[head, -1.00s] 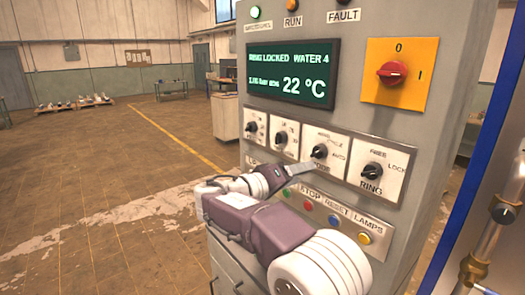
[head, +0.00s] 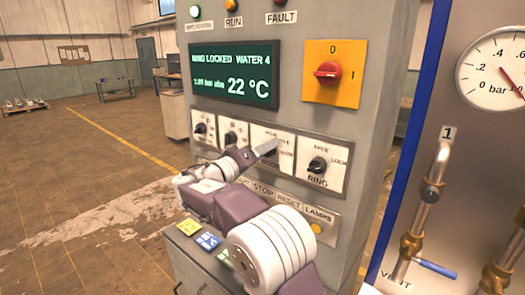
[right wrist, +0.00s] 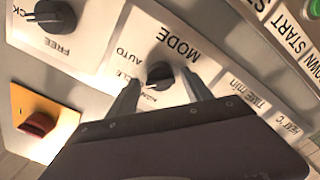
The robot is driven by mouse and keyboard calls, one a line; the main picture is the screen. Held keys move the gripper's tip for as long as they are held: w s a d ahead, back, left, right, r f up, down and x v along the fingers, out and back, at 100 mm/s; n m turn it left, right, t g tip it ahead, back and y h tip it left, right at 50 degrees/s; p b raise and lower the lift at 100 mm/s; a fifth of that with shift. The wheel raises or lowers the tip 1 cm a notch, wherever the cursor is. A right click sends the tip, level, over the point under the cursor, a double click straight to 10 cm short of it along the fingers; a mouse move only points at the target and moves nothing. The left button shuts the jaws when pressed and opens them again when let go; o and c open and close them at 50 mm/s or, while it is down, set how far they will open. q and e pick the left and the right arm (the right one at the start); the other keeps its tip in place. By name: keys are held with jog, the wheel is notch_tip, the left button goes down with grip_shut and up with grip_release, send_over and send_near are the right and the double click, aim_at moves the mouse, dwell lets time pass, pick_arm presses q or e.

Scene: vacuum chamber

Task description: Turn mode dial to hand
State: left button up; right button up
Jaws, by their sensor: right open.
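The mode dial (right wrist: 160,73) is a black knob on a white plate with MODE, AUTO and partly covered labels, upside down in the right wrist view. My right gripper (right wrist: 161,82) is open, with one finger on each side of the knob; I cannot tell whether they touch it. In the head view my right gripper (head: 266,149) reaches the mode plate (head: 285,165) and hides much of the dial. I cannot tell for certain which label the pointer faces. My left gripper is not in view.
The ring dial (head: 317,166) sits right of the mode plate, and two more dials sit left of it. A red switch (head: 328,72) on a yellow plate and a green display (head: 235,74) are above. Push buttons are below. Pipes and a gauge (head: 497,68) stand at right.

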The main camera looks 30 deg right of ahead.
jog(key=shift+c, duration=0.2)
grip_shut()
jog(key=shift+f, duration=0.1)
jog(key=shift+n, duration=0.3)
jog(key=n, duration=0.8)
jog(key=shift+w+f, duration=0.1)
jog(key=shift+n, duration=0.4)
